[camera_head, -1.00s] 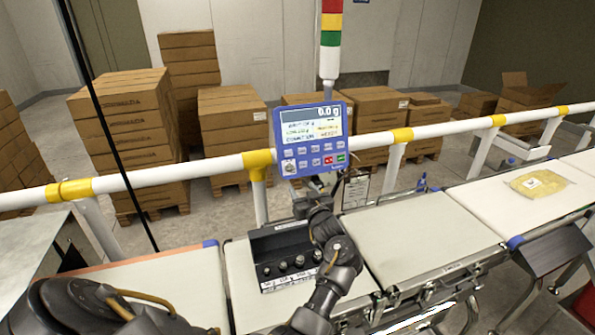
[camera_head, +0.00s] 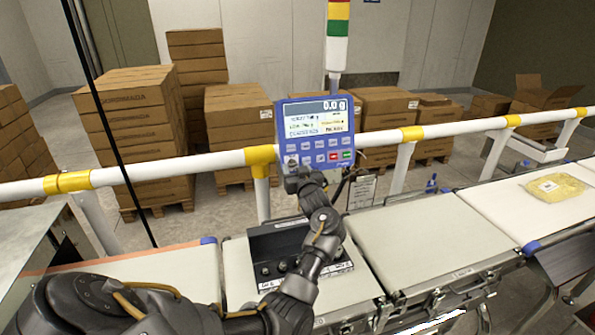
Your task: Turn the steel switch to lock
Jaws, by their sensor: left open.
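The blue control panel (camera_head: 320,134) stands on the rail behind the belt, its display reading 0.0 g. The steel switch sits at the panel's lower left corner, and my left gripper now covers it. My left gripper (camera_head: 294,175) is open, raised in front of that corner with its fingertips close to the panel. I cannot tell whether they touch the switch or which way the switch points. My right gripper is out of view.
The white rail (camera_head: 215,163) with yellow joints runs behind the belt. A yellow packet (camera_head: 555,188) lies on the right belt. Stacked cartons (camera_head: 140,130) stand behind the rail.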

